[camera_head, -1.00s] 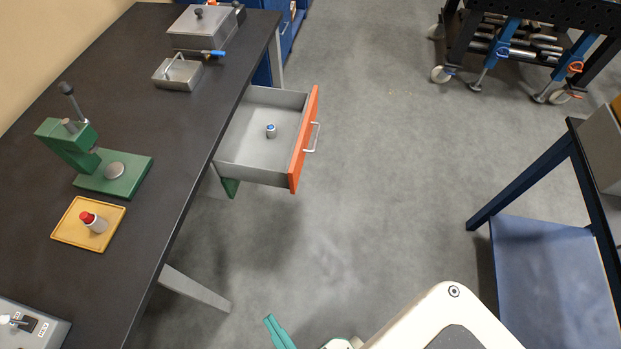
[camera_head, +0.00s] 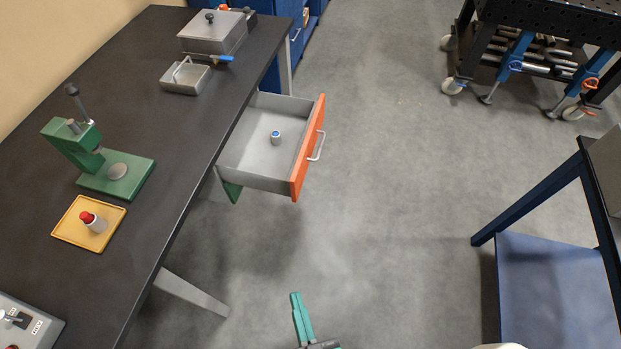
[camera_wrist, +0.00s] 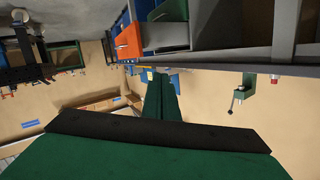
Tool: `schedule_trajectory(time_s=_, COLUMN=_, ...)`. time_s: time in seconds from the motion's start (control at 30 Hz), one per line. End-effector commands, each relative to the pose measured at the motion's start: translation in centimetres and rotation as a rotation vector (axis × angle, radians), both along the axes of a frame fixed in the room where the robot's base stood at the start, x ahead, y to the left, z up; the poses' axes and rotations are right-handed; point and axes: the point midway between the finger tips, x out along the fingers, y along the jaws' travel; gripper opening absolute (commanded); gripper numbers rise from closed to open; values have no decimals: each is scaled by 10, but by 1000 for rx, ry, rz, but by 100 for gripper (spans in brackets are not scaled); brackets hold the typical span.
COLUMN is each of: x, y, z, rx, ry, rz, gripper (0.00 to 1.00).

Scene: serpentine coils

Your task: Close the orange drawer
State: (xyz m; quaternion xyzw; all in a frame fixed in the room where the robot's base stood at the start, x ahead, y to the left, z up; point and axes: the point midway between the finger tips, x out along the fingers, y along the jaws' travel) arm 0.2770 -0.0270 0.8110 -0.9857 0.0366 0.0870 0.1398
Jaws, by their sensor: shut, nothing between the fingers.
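The orange drawer (camera_head: 307,147) is pulled out from under the dark worktable, with a grey tray body and a silver bar handle (camera_head: 317,146) on its orange front. A small grey cylinder with a blue top (camera_head: 275,138) stands inside it. My gripper (camera_head: 297,304) has teal fingers that are shut and empty, over the floor below and apart from the drawer in the head view. The wrist view appears upside down; the shut green fingers (camera_wrist: 161,88) show at its centre, with the orange drawer front (camera_wrist: 129,42) beyond them to the upper left.
The dark worktable (camera_head: 150,215) runs along the left, bearing a green press (camera_head: 110,170), a yellow tray (camera_head: 70,232) and metal boxes. A blue-legged bench (camera_head: 550,280) stands at the right. The floor (camera_head: 400,180) between is clear.

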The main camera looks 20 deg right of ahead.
Motion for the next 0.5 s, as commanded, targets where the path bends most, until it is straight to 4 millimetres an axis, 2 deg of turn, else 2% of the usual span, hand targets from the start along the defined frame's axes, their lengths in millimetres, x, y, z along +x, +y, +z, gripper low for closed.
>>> schedule_trajectory(time_s=0.03, x=17, y=-9, z=-13, rx=63, ry=-22, rz=-27, gripper=0)
schedule_trajectory(time_s=0.2, x=68, y=-37, z=-51, rx=303, ry=-85, rz=-108, gripper=0)
schedule_trajectory(time_s=0.5, x=174, y=-95, z=-95, rx=752, ry=-229, rz=-252, gripper=0)
